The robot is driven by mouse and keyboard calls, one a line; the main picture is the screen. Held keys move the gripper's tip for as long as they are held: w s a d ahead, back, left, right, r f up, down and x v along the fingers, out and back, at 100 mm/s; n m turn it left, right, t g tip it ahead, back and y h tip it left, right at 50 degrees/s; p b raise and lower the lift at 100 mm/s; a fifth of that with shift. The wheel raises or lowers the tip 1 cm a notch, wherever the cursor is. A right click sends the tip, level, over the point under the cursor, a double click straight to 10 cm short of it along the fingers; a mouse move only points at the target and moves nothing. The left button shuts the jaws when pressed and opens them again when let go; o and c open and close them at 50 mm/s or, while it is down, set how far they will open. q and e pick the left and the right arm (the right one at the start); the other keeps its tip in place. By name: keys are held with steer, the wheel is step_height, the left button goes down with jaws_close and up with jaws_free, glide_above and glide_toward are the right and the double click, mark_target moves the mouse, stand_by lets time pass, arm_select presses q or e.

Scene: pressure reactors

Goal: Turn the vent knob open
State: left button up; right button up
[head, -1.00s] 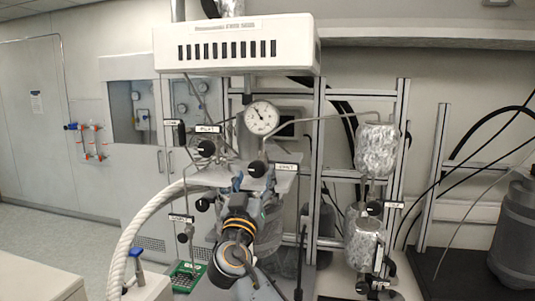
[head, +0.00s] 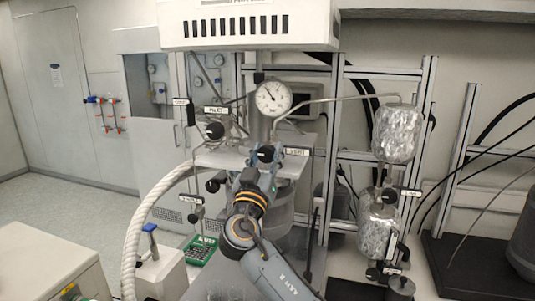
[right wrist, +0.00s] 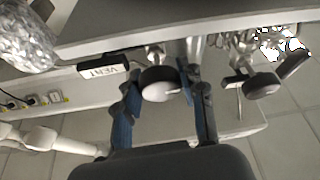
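The vent knob (head: 265,153) is a round black knob just left of the label reading VENT (head: 297,151), below the pressure gauge. My right gripper (head: 262,172) is just below and in front of the knob in the head view. In the right wrist view, the knob (right wrist: 160,84) lies between the two blue-padded fingertips of my right gripper (right wrist: 159,88), with the VENT label (right wrist: 102,68) to its left. The fingers are spread, one on each side of the knob, with narrow gaps; contact is hard to tell. My left gripper is not in view.
Another black knob (right wrist: 262,84) is to the right in the wrist view. The gauge (head: 273,98) and thin tubing are above the vent knob. A thick white hose (head: 150,220) curves at the left. Foil-wrapped vessels (head: 397,132) stand at the right.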

steer(key=shift+f+n, duration=0.1)
steer(key=shift+n, duration=0.2)
steer(key=shift+n+y+b, duration=0.45)
steer(key=shift+n+y, duration=0.15)
steer(key=shift+n, duration=0.2)
steer(key=n+y, duration=0.2)
steer(key=n, duration=0.1)
steer(key=shift+n, duration=0.3)
steer(key=n+y, duration=0.1)
steer(key=n, duration=0.2)
steer(key=shift+n+g, duration=0.3)
steer(key=n+y, duration=0.1)
steer(key=n, duration=0.1)
steer(key=n+g+y, duration=0.1)
steer(key=n, duration=0.1)
steer(key=shift+r+p, duration=0.2)
steer(key=shift+p, duration=0.2)
steer(key=n, duration=0.2)
steer(key=n+g, duration=0.1)
steer(key=n, duration=0.2)
steer(key=shift+g, duration=0.3)
steer(key=shift+n+g, duration=0.6)
steer(key=shift+n, duration=0.8)
